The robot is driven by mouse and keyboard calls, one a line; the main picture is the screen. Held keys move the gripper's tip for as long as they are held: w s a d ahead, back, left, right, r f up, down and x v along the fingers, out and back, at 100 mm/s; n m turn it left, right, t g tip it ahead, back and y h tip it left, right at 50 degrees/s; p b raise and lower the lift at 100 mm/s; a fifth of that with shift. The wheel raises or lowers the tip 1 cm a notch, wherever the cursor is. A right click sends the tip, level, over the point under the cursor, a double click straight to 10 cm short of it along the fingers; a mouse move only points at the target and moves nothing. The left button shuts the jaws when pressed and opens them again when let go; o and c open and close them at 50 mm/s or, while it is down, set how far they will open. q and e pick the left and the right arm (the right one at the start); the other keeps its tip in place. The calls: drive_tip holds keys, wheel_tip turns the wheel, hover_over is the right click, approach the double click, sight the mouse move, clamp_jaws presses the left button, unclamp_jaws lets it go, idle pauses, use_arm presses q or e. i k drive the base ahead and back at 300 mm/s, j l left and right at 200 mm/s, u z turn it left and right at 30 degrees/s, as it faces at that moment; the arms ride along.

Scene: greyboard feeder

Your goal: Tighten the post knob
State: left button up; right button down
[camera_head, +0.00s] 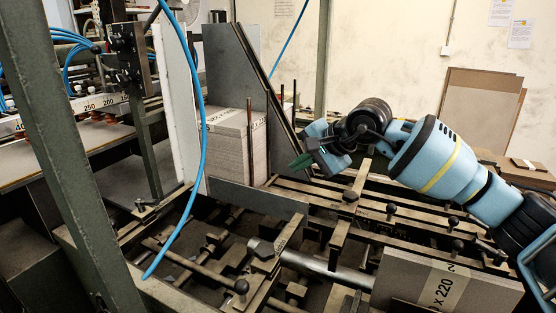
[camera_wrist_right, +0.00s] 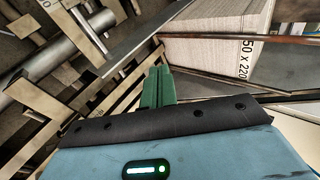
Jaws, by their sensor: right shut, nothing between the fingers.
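My right gripper (camera_head: 301,161) has green fingers, pressed together and empty. It is in the air above the feeder frame, just right of the stack of greyboard (camera_head: 228,150) and the thin upright posts (camera_head: 250,145). In the right wrist view its closed fingers (camera_wrist_right: 157,86) point toward the slatted frame, with the stack beyond them at the upper right. Several dark round knobs stand on the frame bars, one at the middle (camera_head: 350,196) and one at the front (camera_head: 241,287). I cannot tell which is the post knob. No knob is at the fingertips. My left gripper is not in view.
A second board stack (camera_head: 410,280) stands at the front right. A blue hose (camera_head: 203,110) hangs across the left. A tall slanted grey plate (camera_head: 232,70) rises behind the stack. A thick metal bar (camera_head: 325,268) crosses low in the frame.

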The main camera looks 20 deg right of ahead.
sight(350, 199)
drive_tip(key=k+j, duration=0.3)
drive_tip(key=k, duration=0.15)
drive_tip(key=k+j, duration=0.3)
drive_tip(key=k, duration=0.15)
